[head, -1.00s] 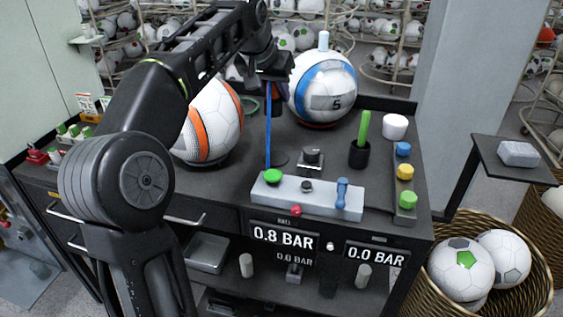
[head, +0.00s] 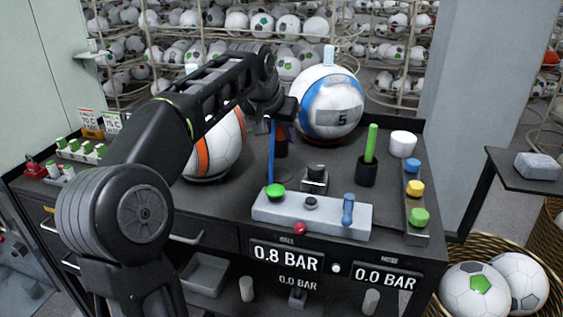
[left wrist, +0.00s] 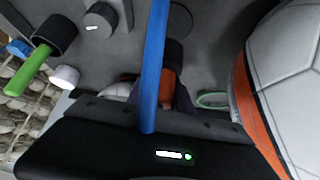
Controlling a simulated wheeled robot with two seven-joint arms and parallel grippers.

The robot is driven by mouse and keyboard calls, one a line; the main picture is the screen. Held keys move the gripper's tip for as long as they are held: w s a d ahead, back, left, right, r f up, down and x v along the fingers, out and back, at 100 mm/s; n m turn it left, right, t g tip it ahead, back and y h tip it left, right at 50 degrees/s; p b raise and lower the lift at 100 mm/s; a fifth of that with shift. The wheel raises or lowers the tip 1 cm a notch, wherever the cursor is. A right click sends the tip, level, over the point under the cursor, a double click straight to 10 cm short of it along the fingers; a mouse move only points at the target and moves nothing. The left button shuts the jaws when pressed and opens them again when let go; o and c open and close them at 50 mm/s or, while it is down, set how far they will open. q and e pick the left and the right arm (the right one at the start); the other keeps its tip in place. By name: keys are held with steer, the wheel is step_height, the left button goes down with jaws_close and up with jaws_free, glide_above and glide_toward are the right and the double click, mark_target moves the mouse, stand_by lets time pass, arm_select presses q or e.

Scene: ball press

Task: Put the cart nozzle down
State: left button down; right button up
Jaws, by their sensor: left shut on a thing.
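My left gripper (head: 280,112) is over the dark cart top, between the orange-striped ball and the blue-banded ball. It is shut on the cart nozzle, whose body is mostly hidden by the gripper. A blue hose (head: 271,155) runs from the gripper down to the console near the green knob. The hose also shows in the left wrist view (left wrist: 153,65), passing in front of a dark and orange piece (left wrist: 169,86). I cannot tell whether that piece is the nozzle or its holder. My right gripper is not in view.
The orange-striped ball (head: 216,145) and blue-banded ball (head: 332,105) stand close on either side. The grey console (head: 312,216), a black cup with a green stick (head: 368,160) and a white cylinder (head: 402,144) occupy the front and right of the cart top.

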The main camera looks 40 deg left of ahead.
arm_select(q)
steer(key=shift+f, duration=1.15)
steer(key=shift+f, duration=1.85)
steer(key=shift+f+b, duration=0.2)
steer(key=shift+b, duration=0.15)
steer(key=c, duration=1.1)
jaws_free()
steer(key=shift+c, duration=0.2)
